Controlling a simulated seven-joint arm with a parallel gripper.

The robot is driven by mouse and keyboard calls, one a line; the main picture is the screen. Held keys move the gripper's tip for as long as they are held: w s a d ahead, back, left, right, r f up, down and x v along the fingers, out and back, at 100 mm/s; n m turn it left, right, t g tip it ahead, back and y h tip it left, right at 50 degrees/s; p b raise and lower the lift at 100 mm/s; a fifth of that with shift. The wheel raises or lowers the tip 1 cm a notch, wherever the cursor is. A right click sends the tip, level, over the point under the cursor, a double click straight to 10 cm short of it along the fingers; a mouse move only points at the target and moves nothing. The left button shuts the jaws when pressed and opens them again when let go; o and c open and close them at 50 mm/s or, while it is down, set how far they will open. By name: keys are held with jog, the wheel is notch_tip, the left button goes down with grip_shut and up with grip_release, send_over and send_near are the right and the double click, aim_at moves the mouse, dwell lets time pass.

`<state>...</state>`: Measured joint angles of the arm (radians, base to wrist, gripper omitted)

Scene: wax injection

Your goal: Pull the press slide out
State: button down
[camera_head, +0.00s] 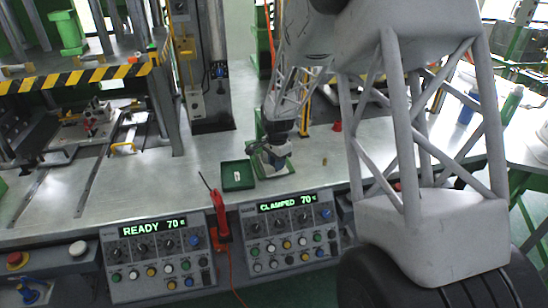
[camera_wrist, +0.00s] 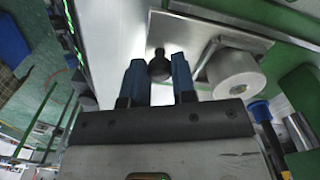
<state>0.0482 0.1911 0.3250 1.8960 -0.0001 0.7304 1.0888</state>
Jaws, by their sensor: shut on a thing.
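In the wrist view, my gripper (camera_wrist: 159,76) has two blue fingers on either side of a round black knob (camera_wrist: 159,62). The gripper is shut on the knob. The knob stands at the edge of a flat metal plate (camera_wrist: 212,30), which looks like the press slide. A pale cylinder (camera_wrist: 234,73) sits by the plate, right of the fingers. In the head view, my gripper (camera_head: 268,160) is low over the bench at a small green fixture (camera_head: 273,170). My own wrist partly covers this fixture, and the knob cannot be made out there.
A dark green tray (camera_head: 237,176) stands left of the gripper on the metal bench (camera_head: 160,187). Two control panels at the front read READY (camera_head: 157,246) and CLAMPED (camera_head: 289,234). A striped press frame (camera_head: 75,77) is at left. A small brass piece (camera_head: 324,161) lies to the right.

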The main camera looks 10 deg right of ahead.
jog(key=shift+s, duration=0.95)
jog(key=c, duration=0.9)
grip_release()
notch_tip(320, 180, up, 8)
jog(key=shift+f, duration=0.1)
